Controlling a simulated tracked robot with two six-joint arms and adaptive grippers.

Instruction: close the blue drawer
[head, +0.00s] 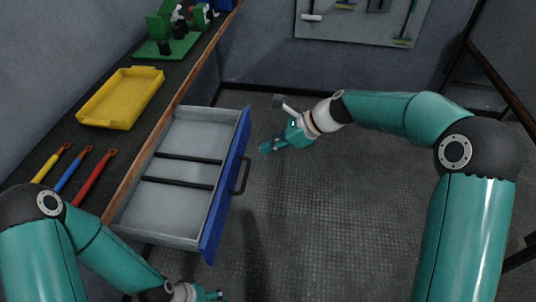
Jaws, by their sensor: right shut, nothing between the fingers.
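The blue drawer (227,187) is pulled out from under the workbench at the left. Its grey inside shows two dark dividers and looks empty. A dark handle (241,176) sticks out from its blue front. My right gripper (268,147) is shut and empty, to the right of the drawer's far end and apart from it in the picture. My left gripper (219,296) shows only in part at the bottom edge, below the drawer's near corner; its fingers are too cut off to judge.
The workbench (60,124) holds a yellow tray (121,98), a green fixture (167,46), and red (94,178), blue (73,170) and yellow (51,163) tools. A tool board (361,20) hangs on the back wall. The floor (320,225) right of the drawer is clear.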

